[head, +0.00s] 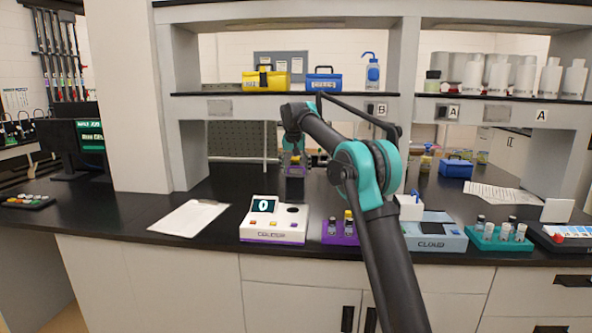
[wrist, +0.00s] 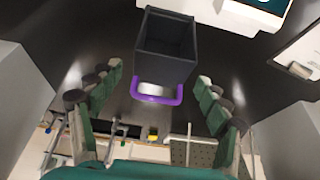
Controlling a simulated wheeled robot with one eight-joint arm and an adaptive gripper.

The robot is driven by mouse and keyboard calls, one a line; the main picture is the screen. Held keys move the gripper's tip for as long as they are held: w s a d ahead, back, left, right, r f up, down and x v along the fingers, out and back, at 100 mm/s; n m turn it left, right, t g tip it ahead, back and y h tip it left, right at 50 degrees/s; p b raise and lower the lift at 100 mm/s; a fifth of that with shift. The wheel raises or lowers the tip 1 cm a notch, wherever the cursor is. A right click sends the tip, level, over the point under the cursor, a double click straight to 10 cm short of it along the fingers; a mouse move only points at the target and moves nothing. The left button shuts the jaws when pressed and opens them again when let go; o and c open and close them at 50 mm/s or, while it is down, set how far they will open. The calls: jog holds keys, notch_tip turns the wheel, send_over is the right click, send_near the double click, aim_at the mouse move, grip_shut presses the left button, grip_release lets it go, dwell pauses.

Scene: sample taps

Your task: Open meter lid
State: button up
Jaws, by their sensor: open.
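The white colour meter (head: 272,220) stands on the bench with a display reading 0, coloured buttons and a dark round spot at its right. The pale blue CLOUD meter (head: 436,234) stands further right, partly behind my arm; a white block (head: 410,208) shows at its left back. My gripper (wrist: 158,100) is open and points down behind the colour meter. Its fingers are apart on both sides of a purple handle (wrist: 157,98) on a dark, open, hollow box (wrist: 165,45). The box also shows in the head view (head: 295,188). I cannot tell whether it is a lid.
A purple rack with vials (head: 340,230) stands between the meters. A teal vial rack (head: 499,236) stands to the right. A white sheet (head: 188,218) lies left of the colour meter. Shelves with toolboxes and bottles are above. The bench is clear left of the box.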

jog(key=v, duration=1.1)
jog(key=shift+r, duration=0.4)
jog(key=shift+s, duration=0.15)
